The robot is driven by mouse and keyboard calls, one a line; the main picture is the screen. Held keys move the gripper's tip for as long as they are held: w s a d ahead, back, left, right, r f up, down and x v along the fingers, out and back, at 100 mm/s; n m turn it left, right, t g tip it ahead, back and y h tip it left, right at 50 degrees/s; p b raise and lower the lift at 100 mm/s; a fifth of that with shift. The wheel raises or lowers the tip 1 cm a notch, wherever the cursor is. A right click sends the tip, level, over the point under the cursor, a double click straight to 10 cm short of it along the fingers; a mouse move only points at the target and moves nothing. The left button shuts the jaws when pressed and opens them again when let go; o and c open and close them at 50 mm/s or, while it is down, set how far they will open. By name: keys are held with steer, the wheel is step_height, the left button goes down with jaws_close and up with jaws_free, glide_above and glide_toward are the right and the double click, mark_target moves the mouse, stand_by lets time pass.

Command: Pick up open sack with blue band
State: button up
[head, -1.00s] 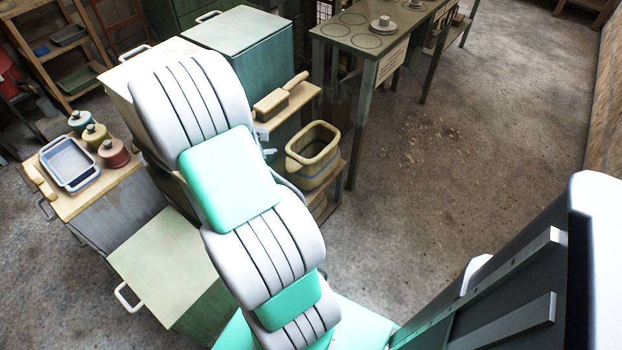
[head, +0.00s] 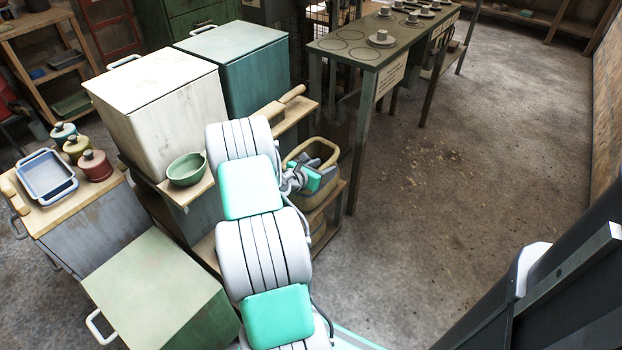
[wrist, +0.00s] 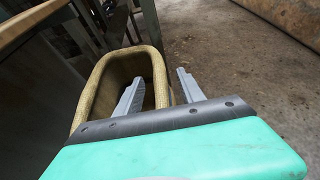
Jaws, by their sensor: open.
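The open sack (head: 330,150) is a tan, open-topped sack on a low wooden shelf, right of the cabinets. My arm and gripper hide much of it in the head view, and its blue band is hidden now. In the wrist view its thick rolled rim (wrist: 159,75) and hollow inside show. My gripper (wrist: 158,90) is open and empty at the sack. One finger appears over the opening and the other outside the right rim, so the rim lies between them. I cannot tell whether either finger touches it.
A wooden shelf above holds a scoop or brush (head: 283,105) and a green bowl (head: 187,169). A green table (head: 345,48) with cups stands behind the sack, its leg close by. A white bin (head: 160,105) stands left. The floor to the right is clear.

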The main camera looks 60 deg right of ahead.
jaws_close()
stand_by(0.3)
stand_by(1.0)
